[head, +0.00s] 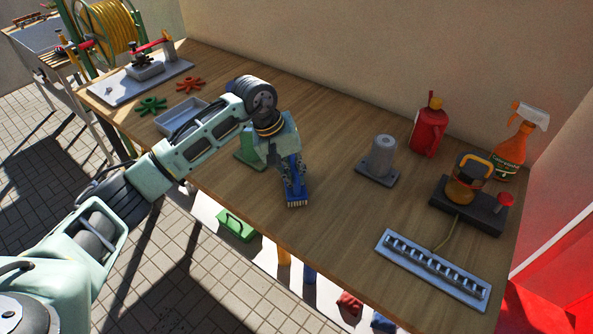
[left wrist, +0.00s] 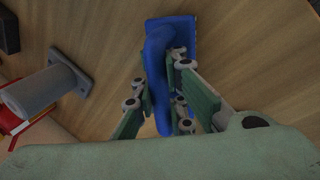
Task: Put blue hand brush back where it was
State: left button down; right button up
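The blue hand brush (head: 297,190) is at the front middle of the wooden table, with pale bristles facing the front edge. My left gripper (head: 293,172) reaches down over it from the left. In the left wrist view the brush (left wrist: 186,28) shows its blue body and a handle running between the two fingers of my left gripper (left wrist: 160,98), which close on its sides. Whether the brush touches the table is hard to tell. My right gripper is not in view.
A green object (head: 248,160) is partly hidden behind my wrist. A shallow grey tray (head: 182,116) lies left. The middle front is clear.

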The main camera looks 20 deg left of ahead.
pick_arm(q)
jog(key=shift+f, duration=0.15)
jog(key=c, duration=1.8)
grip_release()
jog(key=shift+r, duration=0.2)
jog(key=b+v, duration=0.2)
jog(key=v, duration=1)
jog(key=shift+b, duration=0.3)
jog(key=shift+s+f, duration=0.15)
